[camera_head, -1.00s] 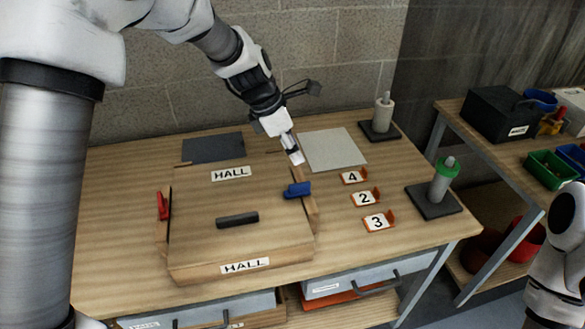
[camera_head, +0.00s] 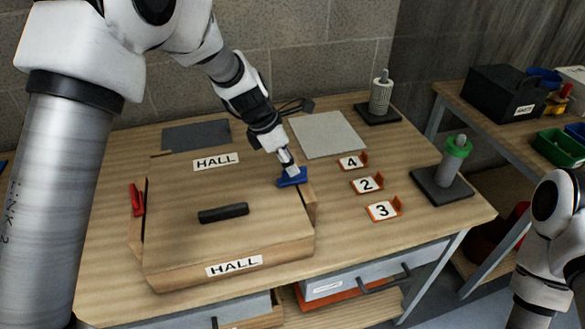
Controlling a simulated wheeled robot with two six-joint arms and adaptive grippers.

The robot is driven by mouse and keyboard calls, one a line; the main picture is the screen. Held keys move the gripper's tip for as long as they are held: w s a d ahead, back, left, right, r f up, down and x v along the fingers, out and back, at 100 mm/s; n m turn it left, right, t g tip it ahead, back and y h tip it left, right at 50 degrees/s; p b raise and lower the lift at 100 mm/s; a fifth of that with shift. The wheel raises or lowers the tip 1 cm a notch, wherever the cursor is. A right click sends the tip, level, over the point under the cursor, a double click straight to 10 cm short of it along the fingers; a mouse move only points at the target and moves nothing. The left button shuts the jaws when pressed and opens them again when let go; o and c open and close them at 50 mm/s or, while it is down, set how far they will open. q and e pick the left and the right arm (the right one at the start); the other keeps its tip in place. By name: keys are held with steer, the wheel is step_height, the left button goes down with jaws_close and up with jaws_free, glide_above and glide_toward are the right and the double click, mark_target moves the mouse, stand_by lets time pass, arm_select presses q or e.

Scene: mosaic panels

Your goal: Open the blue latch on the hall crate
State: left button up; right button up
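Number cards 4 (camera_head: 352,162), 2 (camera_head: 366,184) and 3 (camera_head: 383,210) stand right of the crate. A grey plate (camera_head: 328,135) and a dark plate (camera_head: 195,135) lie behind. Two posts on dark bases, one with a green ring (camera_head: 457,147), stand at the right. Drawers are below.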

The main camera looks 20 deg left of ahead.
arm_select(q)
steer(key=x, duration=0.2)
steer(key=shift+d+f, duration=0.15)
steer(key=shift+f, duration=0.1)
steer(key=shift+w+f, duration=0.25)
steer(key=shift+f, duration=0.05)
steer(key=shift+s+r, duration=0.1)
steer(key=shift+s, duration=0.05)
jaws_close()
